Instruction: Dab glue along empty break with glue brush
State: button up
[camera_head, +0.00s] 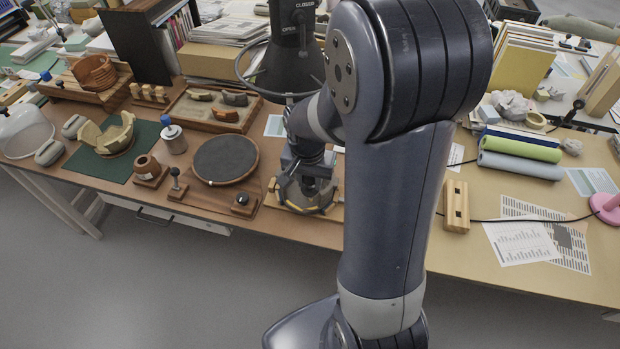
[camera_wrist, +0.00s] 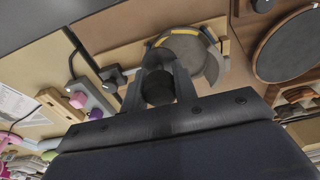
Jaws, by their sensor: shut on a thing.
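My gripper (camera_head: 310,178) points down over a round grey vessel (camera_head: 292,190) with yellowish edges, near the bench's front edge. In the wrist view the fingers (camera_wrist: 158,86) are shut on a dark, round-ended handle (camera_wrist: 157,90), which I take to be the glue brush. Its bristles are hidden, so I cannot tell whether they touch the vessel. The vessel also shows in the wrist view (camera_wrist: 209,66), just beyond the fingers, with a yellow strip along its curved rim. A cream, partly built pot (camera_head: 125,130) stands on a green mat at the left.
A dark round turntable (camera_head: 226,159) lies just left of the vessel. A lidded jar (camera_head: 174,142), a small brown pot (camera_head: 147,167) and a sherd tray (camera_head: 190,117) are farther left. A slotted wooden block (camera_head: 456,205) and a cable are right of my arm.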

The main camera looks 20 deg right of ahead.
jog(key=shift+s+a+r+p, duration=0.1)
jog(key=shift+r+p, duration=0.25)
jog(key=shift+r, duration=0.2)
jog(key=shift+s+a+r+p, duration=0.1)
jog(key=shift+r+p, duration=0.2)
jog(key=shift+r, duration=0.2)
